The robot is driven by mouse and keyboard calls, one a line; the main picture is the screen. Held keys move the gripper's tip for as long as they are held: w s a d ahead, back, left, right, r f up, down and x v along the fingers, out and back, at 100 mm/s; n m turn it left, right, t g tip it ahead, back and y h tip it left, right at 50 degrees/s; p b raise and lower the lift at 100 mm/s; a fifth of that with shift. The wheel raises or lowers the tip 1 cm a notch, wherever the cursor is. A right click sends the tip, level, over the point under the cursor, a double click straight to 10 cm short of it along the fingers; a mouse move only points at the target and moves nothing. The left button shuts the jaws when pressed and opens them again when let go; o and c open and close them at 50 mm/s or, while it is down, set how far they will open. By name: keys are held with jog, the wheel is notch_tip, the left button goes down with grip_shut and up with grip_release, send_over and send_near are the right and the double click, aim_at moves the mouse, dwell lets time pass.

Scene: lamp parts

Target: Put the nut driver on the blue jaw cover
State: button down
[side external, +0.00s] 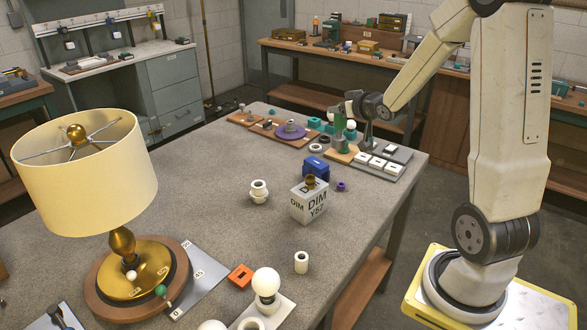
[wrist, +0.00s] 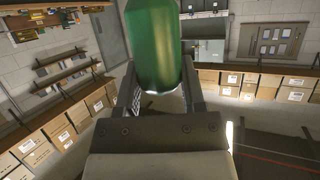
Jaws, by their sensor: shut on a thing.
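The nut driver's green handle (wrist: 153,45) fills the top middle of the wrist view, upright between my fingers. My gripper (wrist: 160,88) is shut on it. In the side view my gripper (side external: 353,107) reaches leftward at the far right of the bench, and the green handle (side external: 339,122) shows small at its tips. The handle's lower end is hard to separate from the green items behind and below it. A blue block (side external: 316,168), which looks like the blue jaw cover, sits on the bench behind the DIM box, in front of and left of my gripper.
The white DIM box (side external: 309,203) stands close by the blue block, with a small purple part (side external: 341,186) to its right. A wooden block (side external: 342,154) and a grey tray (side external: 378,165) lie below my gripper. The lamp (side external: 90,190) stands at left. The bench's middle left is clear.

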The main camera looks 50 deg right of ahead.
jog(key=w+d+f, duration=0.5)
jog(key=w+f, duration=0.3)
jog(key=w, duration=0.2)
jog(key=shift+d+f, duration=0.2)
jog(key=shift+d, duration=0.1)
jog(key=shift+w+d+f, duration=0.1)
jog(key=shift+w+f, duration=0.05)
jog(key=shift+f, duration=0.8)
jog(key=shift+w+f, duration=0.1)
jog(key=shift+f, duration=0.8)
jog(key=shift+f, duration=0.2)
jog(key=shift+c, duration=1)
grip_release()
